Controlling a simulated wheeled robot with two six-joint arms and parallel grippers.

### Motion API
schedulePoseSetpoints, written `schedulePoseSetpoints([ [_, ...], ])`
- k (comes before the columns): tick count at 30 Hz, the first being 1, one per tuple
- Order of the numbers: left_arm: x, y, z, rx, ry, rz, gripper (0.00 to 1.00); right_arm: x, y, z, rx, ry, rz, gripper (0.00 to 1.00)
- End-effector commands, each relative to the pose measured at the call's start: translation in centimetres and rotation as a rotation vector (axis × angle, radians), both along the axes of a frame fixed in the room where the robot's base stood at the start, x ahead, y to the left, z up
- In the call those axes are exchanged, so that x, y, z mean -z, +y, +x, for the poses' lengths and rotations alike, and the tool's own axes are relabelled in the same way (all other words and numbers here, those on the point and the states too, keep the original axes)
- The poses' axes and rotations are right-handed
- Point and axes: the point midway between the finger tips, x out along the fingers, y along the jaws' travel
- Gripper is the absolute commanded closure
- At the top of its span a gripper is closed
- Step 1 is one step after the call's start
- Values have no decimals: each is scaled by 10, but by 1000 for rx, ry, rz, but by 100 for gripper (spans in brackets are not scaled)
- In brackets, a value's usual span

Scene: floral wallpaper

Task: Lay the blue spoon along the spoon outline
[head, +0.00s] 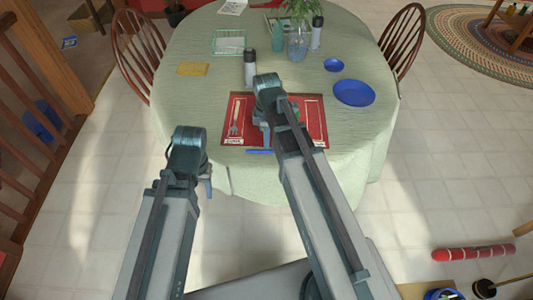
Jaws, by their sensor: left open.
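A red placemat (236,105) with pale printed outlines lies at the table's near side. A fork outline (234,117) shows on its left; another narrow outline (313,115) shows on its right, its shape too small to tell. A thin blue piece (260,152), which looks like the blue spoon, lies crosswise at the mat's front edge, partly hidden by my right arm. My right gripper (265,132) points down over the mat's middle, near the blue piece; its jaws are too hidden to read. My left gripper (206,187) is open and empty, in front of the table edge.
The table (200,120) also holds a dark-topped bottle (250,68), blue plate (354,93), small blue bowl (333,65), yellow cloth (193,69) and a plant in a glass vase (298,45). Chairs (139,50) stand at both sides. Cloth left of the mat is bare.

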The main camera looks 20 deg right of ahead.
Motion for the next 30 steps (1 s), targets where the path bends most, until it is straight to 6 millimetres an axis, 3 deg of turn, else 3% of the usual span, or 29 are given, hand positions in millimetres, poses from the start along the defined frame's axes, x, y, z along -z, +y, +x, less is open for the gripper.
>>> schedulePoseSetpoints([
  [13,48,0,0,1,0,0,49,48,0,2,0,0,0,70],
  [23,51,0,0,1,0,0,49,51,0,2,0,0,0,70],
  [28,51,0,0,1,0,0,49,51,0,2,0,0,0,98],
  [30,51,0,0,1,0,0,49,51,0,1,0,0,0,100],
])
